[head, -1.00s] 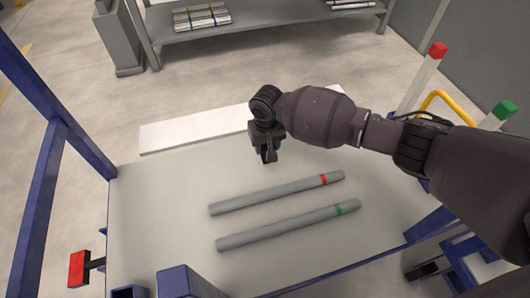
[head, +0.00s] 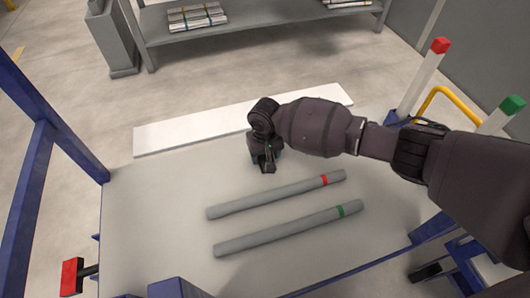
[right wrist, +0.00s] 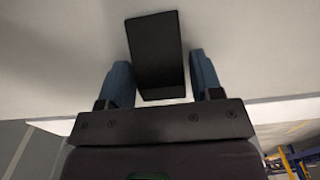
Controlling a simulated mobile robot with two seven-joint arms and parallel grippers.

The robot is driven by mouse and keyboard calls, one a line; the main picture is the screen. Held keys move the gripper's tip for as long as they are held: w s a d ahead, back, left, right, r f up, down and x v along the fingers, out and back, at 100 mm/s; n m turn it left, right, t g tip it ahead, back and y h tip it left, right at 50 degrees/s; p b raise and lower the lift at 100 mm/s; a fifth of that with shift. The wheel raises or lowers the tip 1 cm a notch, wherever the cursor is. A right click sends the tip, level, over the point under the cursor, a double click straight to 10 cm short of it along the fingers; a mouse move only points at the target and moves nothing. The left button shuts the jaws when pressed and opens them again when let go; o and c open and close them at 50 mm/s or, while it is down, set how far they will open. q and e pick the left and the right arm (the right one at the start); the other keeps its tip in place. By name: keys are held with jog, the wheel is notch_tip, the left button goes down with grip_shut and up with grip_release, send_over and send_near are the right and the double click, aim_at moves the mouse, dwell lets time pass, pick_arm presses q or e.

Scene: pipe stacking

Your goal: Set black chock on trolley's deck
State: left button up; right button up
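The trolley's deck (head: 150,215) is a pale grey platform in the head view. My right gripper (head: 266,158) points down over its far middle part, beyond the two pipes. The black chock (right wrist: 158,55) shows in the right wrist view between the blue fingers of my right gripper (right wrist: 163,85). Thin gaps show on both sides of it, so the fingers look open around it. In the head view the dark chock (head: 267,165) is partly hidden under the gripper, at or close to the deck; contact is hard to tell. My left gripper is not in view.
A grey pipe with a red band (head: 275,194) and one with a green band (head: 288,228) lie on the deck nearer me. A white board (head: 190,132) runs along the far edge. Posts with red (head: 440,45) and green (head: 512,104) tops stand at right. Blue frame posts (head: 30,195) stand left.

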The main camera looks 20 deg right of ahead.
jog(key=shift+o, duration=1)
pick_arm(q)
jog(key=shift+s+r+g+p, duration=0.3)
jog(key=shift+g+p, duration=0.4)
jog(key=shift+p, duration=1.7)
pick_arm(e)
notch_tip(320, 180, up, 12)
jog(key=shift+r, duration=0.2)
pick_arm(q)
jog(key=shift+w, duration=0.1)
